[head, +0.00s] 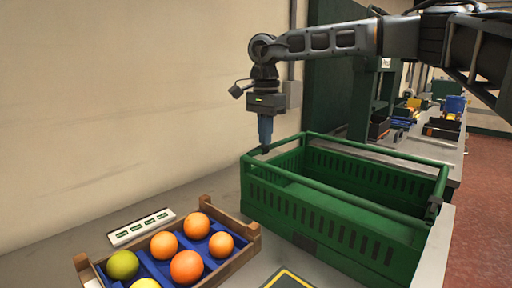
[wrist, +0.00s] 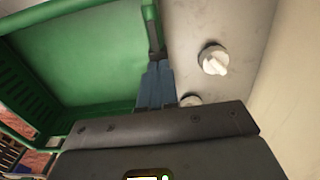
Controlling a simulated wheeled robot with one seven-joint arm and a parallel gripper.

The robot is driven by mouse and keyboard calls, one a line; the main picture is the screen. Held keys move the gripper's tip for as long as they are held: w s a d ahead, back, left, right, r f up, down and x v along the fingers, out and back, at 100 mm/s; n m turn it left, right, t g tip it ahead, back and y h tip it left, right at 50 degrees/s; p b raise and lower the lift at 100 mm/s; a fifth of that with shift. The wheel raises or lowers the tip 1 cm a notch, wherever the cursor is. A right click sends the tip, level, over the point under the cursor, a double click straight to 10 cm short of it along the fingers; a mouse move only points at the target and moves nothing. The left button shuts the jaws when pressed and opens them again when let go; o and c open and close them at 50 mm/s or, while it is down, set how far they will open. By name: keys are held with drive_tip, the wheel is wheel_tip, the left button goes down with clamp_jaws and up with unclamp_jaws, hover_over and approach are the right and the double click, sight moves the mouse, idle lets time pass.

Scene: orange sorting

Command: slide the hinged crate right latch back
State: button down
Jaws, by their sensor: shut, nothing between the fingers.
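The green hinged crate (head: 337,222) stands on the grey bench, with slotted side walls and a raised rim frame. My gripper (head: 265,147) points down at the crate's far left corner, its blue fingers shut with nothing between them. In the wrist view the shut fingers (wrist: 156,60) lie along the edge of the green crate (wrist: 85,55). A dark strip by the fingertips may be a latch; whether they touch it I cannot tell. A small dark fitting (head: 433,208) shows at the crate's right end and could be a latch.
A wooden box (head: 251,231) with blue dividers holds several oranges and a green fruit, left of the crate. A white labelled strip (head: 141,227) lies behind it. White knobs (wrist: 213,60) stand beside the crate in the wrist view. A wall rises close behind.

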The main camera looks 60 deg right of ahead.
drive_tip(key=shift+r+p, duration=2.2)
drive_tip(key=shift+r, duration=1.2)
drive_tip(key=shift+a+f, duration=0.1)
